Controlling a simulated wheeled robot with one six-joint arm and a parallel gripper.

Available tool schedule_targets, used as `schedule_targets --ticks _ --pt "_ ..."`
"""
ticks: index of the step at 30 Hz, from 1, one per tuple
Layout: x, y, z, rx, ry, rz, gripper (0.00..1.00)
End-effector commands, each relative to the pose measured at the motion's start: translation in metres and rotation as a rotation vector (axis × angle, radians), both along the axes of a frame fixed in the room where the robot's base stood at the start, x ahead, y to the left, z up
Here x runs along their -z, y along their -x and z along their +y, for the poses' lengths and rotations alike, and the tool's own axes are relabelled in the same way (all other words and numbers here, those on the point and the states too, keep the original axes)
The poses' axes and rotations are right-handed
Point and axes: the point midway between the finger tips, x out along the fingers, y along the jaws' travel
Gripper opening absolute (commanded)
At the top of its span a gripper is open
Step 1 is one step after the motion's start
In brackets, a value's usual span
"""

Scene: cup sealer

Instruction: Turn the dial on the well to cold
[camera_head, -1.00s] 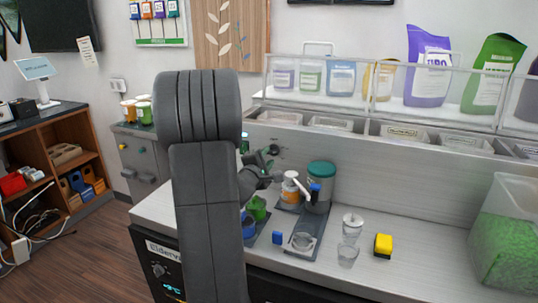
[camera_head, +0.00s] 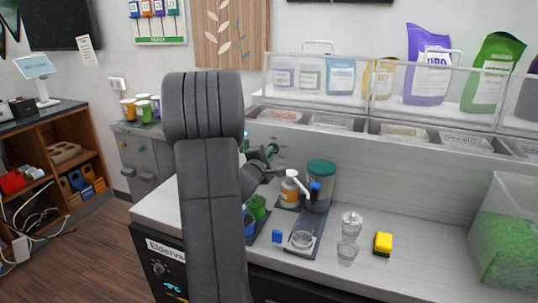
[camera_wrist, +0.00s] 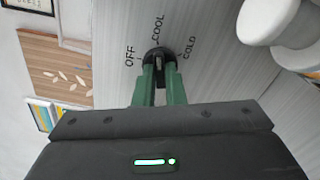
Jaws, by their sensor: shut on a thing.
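In the wrist view the dark round dial (camera_wrist: 158,54) sits on the pale grey panel, with OFF printed to its left, COOL above and COLD to its right. My gripper (camera_wrist: 158,70) has its two green fingers shut on the dial, one on each side. The fingers cover the dial's lower part, and I cannot tell for sure which label its pointer faces. In the head view my gripper (camera_head: 271,152) is at the back panel of the counter, and the dial is mostly hidden by it.
Below my gripper stand a green cup (camera_head: 257,207), an orange-labelled pump bottle (camera_head: 289,193) and a teal-lidded canister (camera_head: 318,188). Clear cups (camera_head: 350,228) and a yellow block (camera_head: 383,244) are to the right. A bin shelf (camera_head: 400,130) runs above.

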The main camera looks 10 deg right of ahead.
Motion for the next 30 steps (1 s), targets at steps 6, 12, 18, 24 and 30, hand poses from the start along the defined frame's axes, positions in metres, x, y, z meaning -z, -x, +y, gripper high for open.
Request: schedule_targets --ticks 6,12,18,24,30 --pt "0.0005 0.0002 0.0001 0.000 -0.064 -0.042 0.00" --pt "0.0007 0.0003 0.0001 0.000 -0.185 -0.123 0.00" --pt "0.0013 0.0003 0.0002 0.001 -0.342 -0.228 0.00" --pt "0.0017 0.0004 0.0002 0.000 -0.500 -0.335 0.00" --pt "0.0020 0.0003 0.0001 0.000 -0.656 -0.441 0.00"
